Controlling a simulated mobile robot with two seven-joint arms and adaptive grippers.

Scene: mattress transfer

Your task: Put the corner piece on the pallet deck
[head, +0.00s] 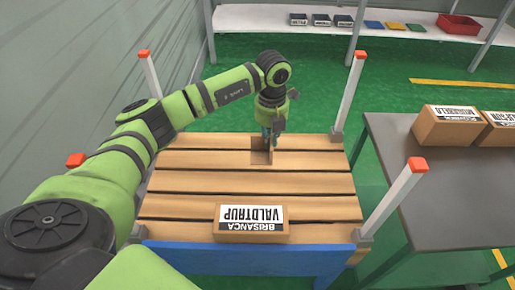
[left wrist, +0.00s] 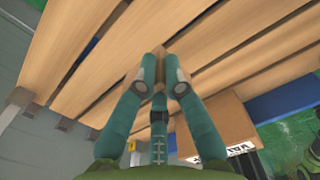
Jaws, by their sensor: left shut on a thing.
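The pallet deck (head: 185,182) is a set of light wooden boards with dark gaps, in the middle of the head view. The corner piece (head: 261,157) is small and brown, at the far middle of the deck. My left gripper (head: 271,138) points down over it and is shut on its upper part. The piece is upright; I cannot tell whether its bottom touches the boards. In the left wrist view, the left gripper's fingers (left wrist: 161,72) are close together against the boards, and they hide most of the piece. My right gripper is not in view.
A labelled carton (head: 250,232) lies on the near part of the deck. White posts with red caps (head: 349,92) stand at the pallet's corners. A grey table (head: 432,185) with cartons (head: 447,128) is at the right. A shelf (head: 260,20) with bins is at the back.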

